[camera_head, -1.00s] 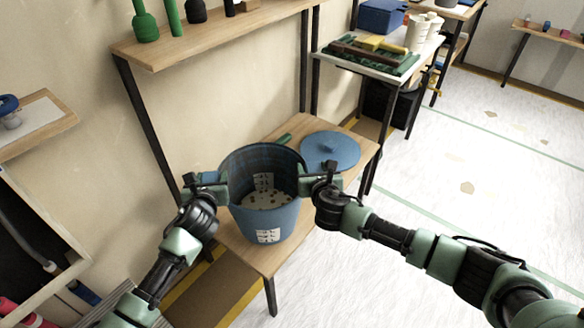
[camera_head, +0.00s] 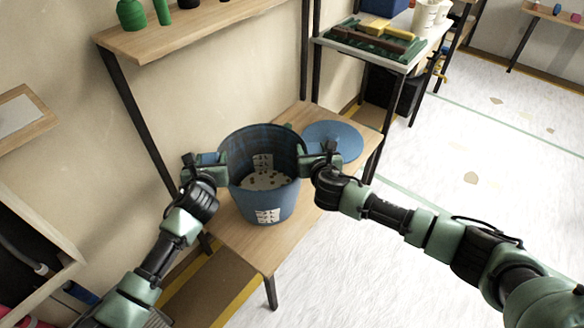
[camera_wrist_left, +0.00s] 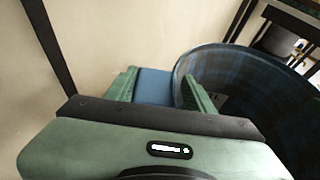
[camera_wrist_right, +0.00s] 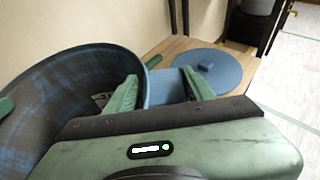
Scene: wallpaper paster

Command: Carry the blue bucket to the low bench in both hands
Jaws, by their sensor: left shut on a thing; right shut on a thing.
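The blue bucket (camera_head: 283,208) is upright, with pale specks inside and a white label on its front. My left gripper (camera_head: 222,161) is shut on the blue tab at its left rim, also seen in the left wrist view (camera_wrist_left: 160,88). My right gripper (camera_head: 304,158) is shut on the opposite tab, also seen in the right wrist view (camera_wrist_right: 160,88). In the head view the bucket overlaps the low wooden bench (camera_head: 248,250). Its base edge is against the bench top, but I cannot tell whether it touches.
A blue round lid (camera_head: 335,140) lies on the bench behind and right of the bucket. A wall shelf (camera_head: 185,38) with green bottles is above left. A table with a tray (camera_head: 368,45) stands at the back right. Open floor (camera_head: 440,190) lies to the right.

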